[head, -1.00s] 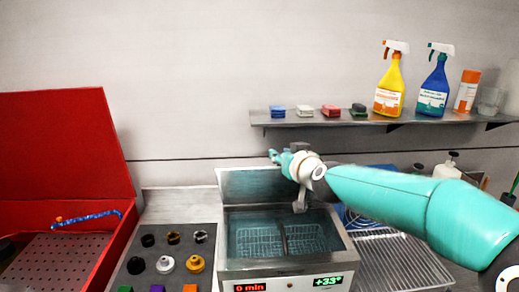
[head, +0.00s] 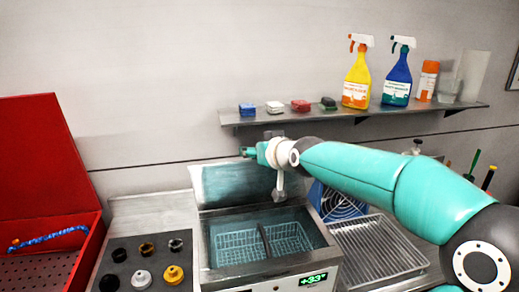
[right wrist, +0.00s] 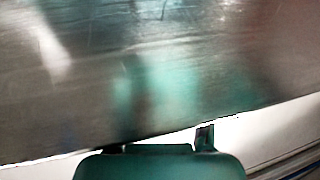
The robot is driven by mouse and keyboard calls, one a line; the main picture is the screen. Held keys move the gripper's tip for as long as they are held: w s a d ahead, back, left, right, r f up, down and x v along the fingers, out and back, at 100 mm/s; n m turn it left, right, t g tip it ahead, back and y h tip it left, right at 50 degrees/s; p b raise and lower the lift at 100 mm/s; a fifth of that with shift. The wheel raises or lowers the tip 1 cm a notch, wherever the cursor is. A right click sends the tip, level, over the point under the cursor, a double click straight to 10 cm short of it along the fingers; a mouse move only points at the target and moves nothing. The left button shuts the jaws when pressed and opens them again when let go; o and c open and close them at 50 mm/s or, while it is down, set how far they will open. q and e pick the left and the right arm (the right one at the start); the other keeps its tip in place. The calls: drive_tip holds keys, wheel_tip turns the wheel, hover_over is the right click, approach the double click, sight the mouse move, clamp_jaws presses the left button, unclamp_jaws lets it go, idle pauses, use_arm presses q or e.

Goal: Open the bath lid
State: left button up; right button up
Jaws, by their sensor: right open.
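The bath (head: 270,268) is a metal tank with a green +33° display on its front, in the lower middle of the head view. Its lid (head: 225,185) stands raised at the back edge, so the bath is open and wire baskets (head: 240,245) show inside. My right gripper (head: 250,152) is open at the lid's upper edge. In the right wrist view the shiny metal lid (right wrist: 150,70) fills most of the picture, just beyond the gripper's fingers (right wrist: 158,145). I cannot tell whether they touch. My left gripper is not in view.
A shelf (head: 295,124) with spray bottles runs along the wall close above my right arm. A wire drying rack (head: 375,250) and a blue fan-like unit (head: 335,203) are right of the bath. A knob panel (head: 125,255) and an open red case (head: 40,150) are left.

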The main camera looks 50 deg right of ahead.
drive_tip(key=shift+a+f, duration=0.1)
drive_tip(key=shift+f, duration=0.5)
drive_tip(key=shift+a+r, duration=0.2)
drive_tip(key=shift+a, duration=0.1)
drive_tip(key=shift+d, duration=0.25)
drive_tip(key=r, duration=0.2)
drive_tip(key=s+r, duration=0.1)
drive_tip(key=shift+s+r, duration=0.15)
drive_tip(key=shift+r, duration=0.25)
drive_tip(key=shift+s+d+r, duration=0.1)
drive_tip(key=shift+s+r, duration=0.15)
drive_tip(key=shift+r, duration=0.25)
drive_tip(key=s+a+r, duration=0.1)
drive_tip(key=s+r, duration=0.6)
drive_tip(key=r, duration=0.5)
drive_tip(key=shift+a+r+p, duration=0.25)
drive_tip(key=shift+r+p, duration=0.05)
drive_tip(key=shift+r, duration=0.05)
